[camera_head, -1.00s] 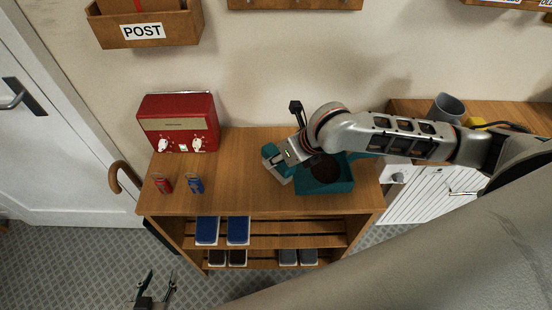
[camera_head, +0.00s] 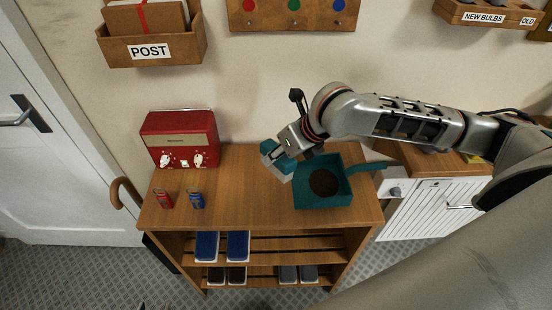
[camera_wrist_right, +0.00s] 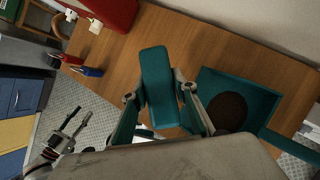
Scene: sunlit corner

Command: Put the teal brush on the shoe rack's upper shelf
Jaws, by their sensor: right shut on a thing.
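The teal brush (camera_head: 276,158) is held above the tabletop, beside the teal dustpan, by my right gripper (camera_head: 284,158). In the right wrist view its broad teal block (camera_wrist_right: 158,80) sits between the two fingers, which are closed on it. The wooden shoe rack (camera_head: 290,216) stands against the wall. Its upper shelf (camera_head: 295,243), under the top, carries a pair of blue shoes (camera_head: 222,245) at the left and is bare to their right. My left gripper (camera_wrist_right: 77,122) shows in the right wrist view, empty with its fingers apart, low beside the rack.
A teal dustpan (camera_head: 338,203) with dark dirt lies on the rack's top. A red radio (camera_head: 180,138) and red (camera_head: 164,199) and blue (camera_head: 196,199) tagged items stand at the left. Brown and grey shoes fill parts of the lower shelf. A white cabinet (camera_head: 425,212) stands right.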

